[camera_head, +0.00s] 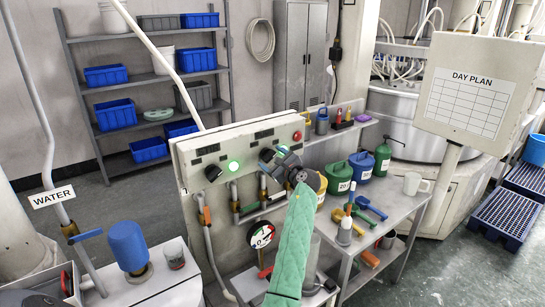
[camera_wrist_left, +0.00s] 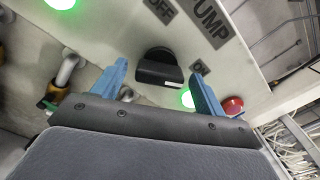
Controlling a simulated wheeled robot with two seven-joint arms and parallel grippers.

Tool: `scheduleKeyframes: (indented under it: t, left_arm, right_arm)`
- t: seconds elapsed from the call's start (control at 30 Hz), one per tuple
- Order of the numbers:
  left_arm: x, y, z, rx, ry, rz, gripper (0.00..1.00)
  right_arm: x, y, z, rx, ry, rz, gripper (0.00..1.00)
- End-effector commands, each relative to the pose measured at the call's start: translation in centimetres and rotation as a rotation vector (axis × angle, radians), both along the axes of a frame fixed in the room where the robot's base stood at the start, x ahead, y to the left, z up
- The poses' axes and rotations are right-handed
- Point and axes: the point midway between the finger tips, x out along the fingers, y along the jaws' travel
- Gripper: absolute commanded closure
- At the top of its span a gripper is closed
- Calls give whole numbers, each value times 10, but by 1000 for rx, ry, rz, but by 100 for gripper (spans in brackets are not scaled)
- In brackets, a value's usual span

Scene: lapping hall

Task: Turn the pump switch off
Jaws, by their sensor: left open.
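The pump switch (camera_wrist_left: 158,68) is a black knob on the pale control panel (camera_head: 240,148), under a PUMP label (camera_wrist_left: 210,20). In the left wrist view its pale mark points toward the ON label, with the OFF label on the other side. A green lamp (camera_wrist_left: 187,98) glows beside ON. My left gripper (camera_wrist_left: 158,74) is open, and its two blue fingers appear on either side of the switch; I cannot tell whether they touch it. In the head view the gripper (camera_head: 274,157) is at the panel front and largely hides the switch. My right gripper is not in view.
Another black knob (camera_head: 212,173) with a lit green lamp (camera_head: 233,166) is on the panel's left. A red button (camera_head: 297,135) is at its right end. Pipes and a gauge (camera_head: 262,236) are below. A bench with cans (camera_head: 338,176) stands to the right.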

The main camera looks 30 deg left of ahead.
Motion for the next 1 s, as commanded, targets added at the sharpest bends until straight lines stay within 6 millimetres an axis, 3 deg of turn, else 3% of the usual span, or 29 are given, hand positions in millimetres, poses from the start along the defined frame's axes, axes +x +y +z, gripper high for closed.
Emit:
scheduleKeyframes:
  t: [0.23,0.47,0.5,1.0]
  left_arm:
    - [0,1,0,0,-1,0,27]
    - [0,0,-1,0,0,0,70]
    - [0,0,-1,-1,0,0,72]
    - [0,0,-4,-38,-89,0,72]
  right_arm:
    - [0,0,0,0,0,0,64]
    - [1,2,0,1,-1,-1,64]
    - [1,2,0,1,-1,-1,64]
    - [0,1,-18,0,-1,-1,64]
